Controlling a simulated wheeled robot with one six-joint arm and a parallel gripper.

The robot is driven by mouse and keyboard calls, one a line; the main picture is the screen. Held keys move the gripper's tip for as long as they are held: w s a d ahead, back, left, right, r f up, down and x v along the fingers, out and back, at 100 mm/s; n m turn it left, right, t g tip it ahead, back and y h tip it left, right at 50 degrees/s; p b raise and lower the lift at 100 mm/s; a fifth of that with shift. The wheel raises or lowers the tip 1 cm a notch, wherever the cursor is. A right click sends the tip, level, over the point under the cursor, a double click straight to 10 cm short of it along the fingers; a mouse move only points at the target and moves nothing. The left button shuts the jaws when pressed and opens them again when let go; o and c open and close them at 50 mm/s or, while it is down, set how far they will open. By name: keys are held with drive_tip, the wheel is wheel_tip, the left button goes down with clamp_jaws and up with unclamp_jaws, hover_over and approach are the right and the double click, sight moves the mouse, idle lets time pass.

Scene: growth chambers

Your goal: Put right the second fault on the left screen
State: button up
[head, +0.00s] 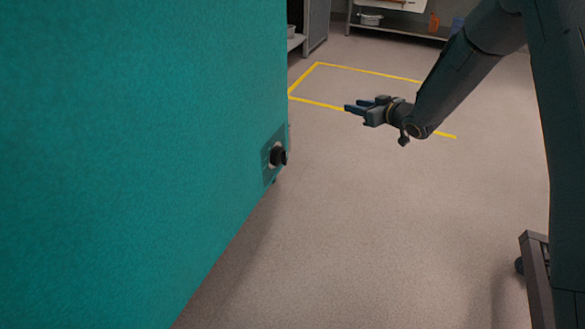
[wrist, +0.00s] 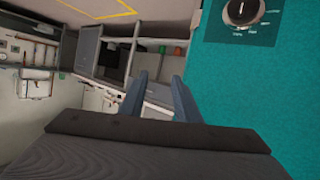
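No screen shows in either view, so its faults cannot be read. A teal chamber cabinet (head: 140,130) fills the left of the head view. A black rotary knob (head: 279,156) sits on a small panel at the cabinet's lower right edge. In the wrist view the same kind of knob (wrist: 242,10) shows at the top right, with a white pointer line and small marks too blurred to read. My gripper (head: 358,107) is to the right of the cabinet, apart from the knob. Its two blue fingers (wrist: 160,98) are spread with nothing between them.
Yellow floor tape (head: 370,71) marks a rectangle beyond the cabinet. A bench with a low shelf (head: 400,28) stands at the back, holding an orange bottle (head: 434,22). A dark metal frame (head: 537,275) stands at the lower right. The floor (head: 390,220) between is clear.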

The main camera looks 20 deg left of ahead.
drive_tip(key=a+f+n+g+y+b, duration=0.2)
drive_tip(key=a+f+b, duration=0.2)
drive_tip(key=f, duration=0.3)
drive_tip(key=a+f+n+g+y+b, duration=0.1)
drive_tip(key=a+f+y+b, duration=0.2)
drive_tip(key=a+f+b, duration=0.3)
drive_tip(key=n+g+y+b, duration=0.3)
drive_tip(key=g+b, duration=0.2)
drive_tip(key=b, duration=0.1)
approach(281, 157)
drive_tip(key=w+a+r+b, duration=0.1)
drive_tip(key=a+b, duration=0.2)
drive_tip(key=a, duration=0.3)
drive_tip(key=shift+w+n, duration=0.25)
drive_tip(key=shift+n, duration=0.05)
drive_tip(key=shift+r, duration=0.15)
drive_tip(key=shift+c, duration=0.5)
clamp_jaws()
